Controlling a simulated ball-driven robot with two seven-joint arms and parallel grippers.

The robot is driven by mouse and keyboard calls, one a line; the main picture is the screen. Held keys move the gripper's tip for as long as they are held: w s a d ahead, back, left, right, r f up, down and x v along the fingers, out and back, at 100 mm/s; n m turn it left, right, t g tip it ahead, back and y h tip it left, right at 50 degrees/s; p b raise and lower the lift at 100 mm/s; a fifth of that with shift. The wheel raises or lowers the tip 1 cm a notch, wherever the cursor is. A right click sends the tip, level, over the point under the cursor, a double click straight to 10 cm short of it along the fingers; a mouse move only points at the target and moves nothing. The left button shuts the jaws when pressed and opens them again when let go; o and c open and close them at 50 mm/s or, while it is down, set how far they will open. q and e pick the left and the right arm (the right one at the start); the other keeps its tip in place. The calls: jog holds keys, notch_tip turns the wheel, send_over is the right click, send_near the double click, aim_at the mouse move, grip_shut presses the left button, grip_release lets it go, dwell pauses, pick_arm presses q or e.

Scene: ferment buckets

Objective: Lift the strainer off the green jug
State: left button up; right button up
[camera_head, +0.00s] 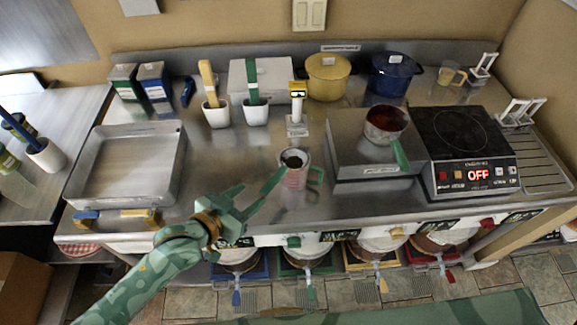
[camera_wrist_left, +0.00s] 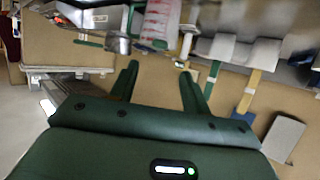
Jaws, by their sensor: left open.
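The green jug (camera_head: 294,178) is a clear measuring jug with red markings and a green handle on its right. It stands near the counter's front edge. The strainer (camera_head: 293,159) sits in its mouth, and a green handle slants down-left from it toward my left gripper. My left gripper (camera_head: 245,202) is open, left of the jug and near that handle; I cannot tell whether the handle is between the fingers. In the left wrist view the open fingers (camera_wrist_left: 160,85) show nothing between them, and the jug (camera_wrist_left: 162,18) is beyond them, upside down. My right gripper is out of view.
A steel tray (camera_head: 100,205) lies at the left. A saucepan (camera_head: 384,128) sits on a raised steel box at the right, beside a hob (camera_head: 462,135).

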aim_at(274, 179)
pick_arm(q)
jog(key=x, duration=0.5)
jog(key=shift+w+d+f+b, duration=0.1)
jog(key=shift+w+d+b, duration=0.1)
jog(key=shift+b, duration=0.2)
jog(key=b+x, duration=0.1)
jog(key=x, duration=0.4)
jog(key=shift+w+d+f, duration=0.1)
jog(key=shift+w+d, duration=0.05)
jog(key=shift+d, duration=0.25)
jog(key=shift+a, duration=0.1)
jog(key=shift+c, duration=0.9)
grip_shut()
